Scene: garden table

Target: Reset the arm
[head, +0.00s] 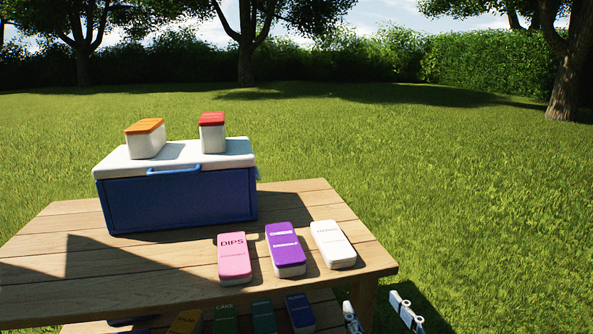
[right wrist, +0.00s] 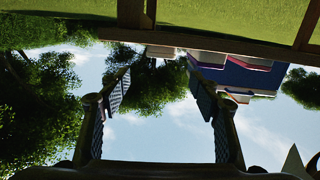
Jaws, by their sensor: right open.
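My right gripper (head: 379,314) is at the bottom edge of the head view, just right of the table's front right corner and below the tabletop. Its two pale fingers stand apart with nothing between them. In the right wrist view my right gripper (right wrist: 160,92) has its dark padded fingers spread, with only sky and tree between them. That view is upside down, with the table and blue cooler near its top. My left gripper is not in view.
The wooden table (head: 60,270) bears a blue cooler (head: 180,205) with an orange-lidded box (head: 146,142) and a red-lidded box (head: 212,135) on top. Pink (head: 234,260), purple (head: 286,250) and white (head: 332,245) boxes line the front right. Several more boxes sit lower down. Grass to the right is open.

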